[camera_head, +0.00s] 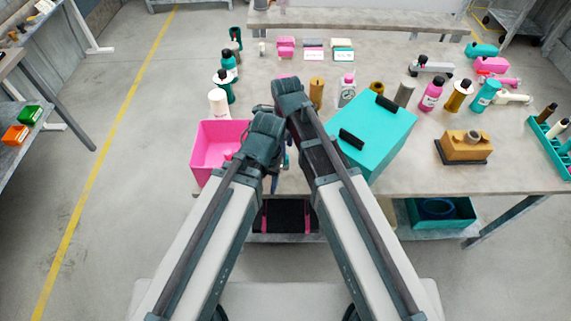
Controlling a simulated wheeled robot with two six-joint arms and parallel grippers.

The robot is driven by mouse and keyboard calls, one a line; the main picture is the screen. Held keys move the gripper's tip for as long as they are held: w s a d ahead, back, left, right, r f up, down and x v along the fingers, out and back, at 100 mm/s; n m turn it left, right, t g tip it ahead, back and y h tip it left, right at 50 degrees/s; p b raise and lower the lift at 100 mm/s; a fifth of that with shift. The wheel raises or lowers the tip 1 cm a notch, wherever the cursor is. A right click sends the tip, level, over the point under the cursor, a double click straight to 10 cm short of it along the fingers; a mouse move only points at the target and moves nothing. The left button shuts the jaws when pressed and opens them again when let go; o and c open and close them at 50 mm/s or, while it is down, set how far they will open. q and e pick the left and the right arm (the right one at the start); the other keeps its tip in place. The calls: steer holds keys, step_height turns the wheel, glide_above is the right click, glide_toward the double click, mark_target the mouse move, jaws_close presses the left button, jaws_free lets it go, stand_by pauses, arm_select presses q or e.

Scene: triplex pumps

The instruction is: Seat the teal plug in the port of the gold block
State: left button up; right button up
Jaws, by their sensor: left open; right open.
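The gold block (462,148) sits on a dark base at the right front of the table, with a round raised port (474,136) on top. I cannot tell which teal piece is the plug. Teal pieces with dark parts stand along the left edge (228,64), and a teal cylinder (486,95) leans at the right, behind the gold block. My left gripper (274,182) is small and partly hidden, beside the pink bin, open and with nothing seen in it. My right gripper (287,150) is just above it, mostly hidden by the arms, open. Both are far left of the gold block.
A pink open bin (200,162) stands at the table's left front. A large teal box (378,130) with black handles stands between my arms and the gold block. Several bottles and fittings crowd the right rear. A teal rack (548,137) is at the right edge.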

mark_target(285, 163)
step_height(285, 163, down, 5)
steer(key=b, duration=0.5)
steer(key=shift+s+a+f, duration=0.1)
steer(key=shift+s+f, duration=0.05)
jaws_close()
